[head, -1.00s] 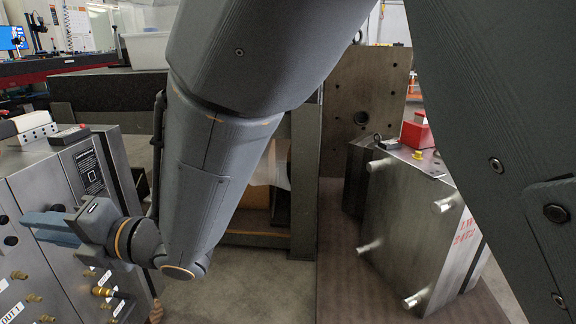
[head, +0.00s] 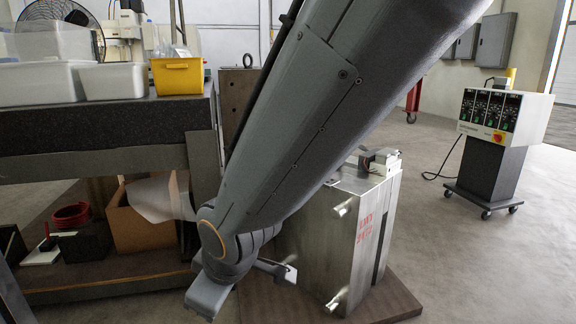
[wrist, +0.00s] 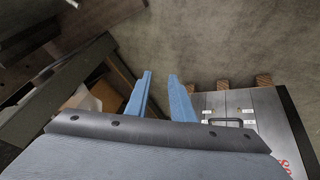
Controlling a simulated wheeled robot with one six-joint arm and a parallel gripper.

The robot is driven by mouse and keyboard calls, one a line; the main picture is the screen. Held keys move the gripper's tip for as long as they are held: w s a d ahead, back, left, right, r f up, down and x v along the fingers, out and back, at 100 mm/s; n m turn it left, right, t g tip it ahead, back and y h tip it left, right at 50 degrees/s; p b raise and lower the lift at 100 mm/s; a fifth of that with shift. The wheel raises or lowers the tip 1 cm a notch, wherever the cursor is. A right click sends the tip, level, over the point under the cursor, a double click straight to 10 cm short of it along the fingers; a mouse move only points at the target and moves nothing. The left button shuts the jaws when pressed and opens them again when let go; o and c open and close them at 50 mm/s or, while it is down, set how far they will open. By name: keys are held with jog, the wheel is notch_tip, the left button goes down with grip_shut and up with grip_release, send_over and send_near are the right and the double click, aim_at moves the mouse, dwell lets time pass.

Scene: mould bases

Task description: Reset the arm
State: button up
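My arm reaches down across the middle of the head view, its wrist low beside a steel mould base (head: 378,235). My gripper (wrist: 160,82) shows in the wrist view as two blue fingers with a gap between them, open and empty. In the head view its grey body points down and the blue fingers cannot be made out. In the wrist view a mould base (wrist: 240,118) with a black handle lies below right of the fingers, apart from them. The arm hides part of the mould base in the head view.
A dark workbench (head: 110,125) on the left carries white bins and a yellow bin (head: 177,77). A cardboard box (head: 150,222) sits on its lower shelf. The mould base stands on a brown board (head: 385,305). A wheeled control cabinet (head: 488,165) stands right; the floor around it is clear.

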jog(key=s+d+f+m+g+h, duration=0.1)
jog(key=s+d+m+g+h, duration=0.25)
jog(key=s+d+m, duration=0.8)
jog(key=w+d+r+m+p, duration=0.1)
jog(key=d+r+m+p, duration=0.2)
jog(key=d+r+p, duration=2)
notch_tip(320, 180, up, 4)
jog(key=p, duration=0.7)
jog(key=shift+w+f, duration=0.15)
jog(key=shift+w, duration=0.2)
jog(key=shift+m+h, duration=0.25)
